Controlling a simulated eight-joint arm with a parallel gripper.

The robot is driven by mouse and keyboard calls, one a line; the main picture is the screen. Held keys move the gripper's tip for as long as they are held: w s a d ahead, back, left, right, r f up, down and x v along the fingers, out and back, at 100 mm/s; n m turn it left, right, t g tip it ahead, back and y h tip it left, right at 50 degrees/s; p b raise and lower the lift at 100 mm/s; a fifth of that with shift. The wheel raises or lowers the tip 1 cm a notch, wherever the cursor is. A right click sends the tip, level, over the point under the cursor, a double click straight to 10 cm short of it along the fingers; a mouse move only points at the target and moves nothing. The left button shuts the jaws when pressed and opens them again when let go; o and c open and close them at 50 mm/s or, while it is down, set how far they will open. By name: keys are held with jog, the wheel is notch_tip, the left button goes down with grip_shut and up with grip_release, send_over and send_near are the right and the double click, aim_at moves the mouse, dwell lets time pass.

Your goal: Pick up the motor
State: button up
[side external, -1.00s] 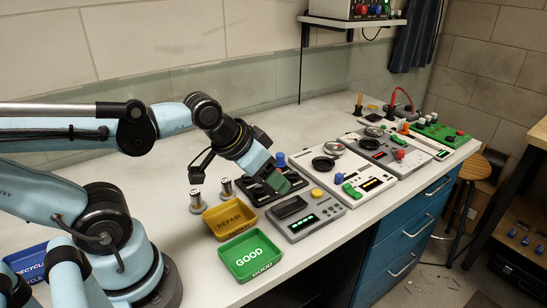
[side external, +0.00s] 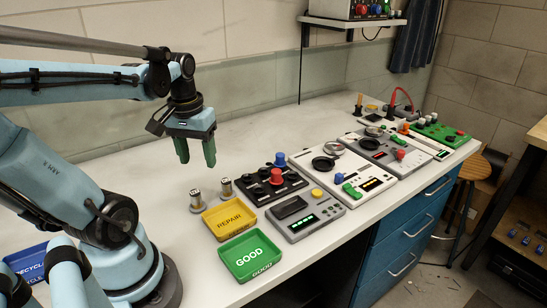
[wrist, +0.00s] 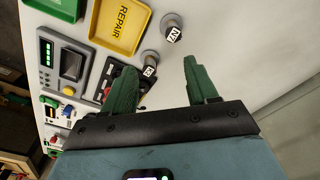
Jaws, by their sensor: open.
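Two small silver cylinders with dark bases, which look like motors, stand upright on the bench. The left motor (side external: 196,201) is behind the yellow REPAIR tray (side external: 247,211); the right motor (side external: 226,187) is beside a black panel. In the wrist view, one motor (wrist: 172,26) stands beside the tray, and the other (wrist: 150,62) is between my fingertips in the picture. My gripper (side external: 197,163) has green fingers pointing down, apart and empty, above and behind the motors. The fingers also show in the wrist view (wrist: 159,68).
The green GOOD tray (side external: 250,255) is at the front edge. A black panel with red and blue knobs (side external: 272,185) and a grey tester (side external: 304,215) lie right of the motors. A blue RECYCLE tray (side external: 25,262) is at the left. The bench behind is clear.

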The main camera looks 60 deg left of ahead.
aim_at(195, 192)
jog(key=shift+n+g, duration=0.3)
jog(key=shift+n, duration=0.2)
jog(key=shift+s+a+f, duration=0.25)
jog(key=shift+a+f, duration=0.05)
jog(key=shift+f, duration=1.7)
jog(key=shift+s+a+f, duration=0.25)
jog(key=shift+s+f, duration=0.05)
jog(key=shift+f, duration=1.65)
jog(key=shift+s+a+f, duration=0.25)
jog(key=shift+a+f, duration=0.05)
jog(key=shift+f, duration=1.7)
jog(key=shift+c, duration=0.5)
grip_shut()
jog(key=shift+r, duration=0.15)
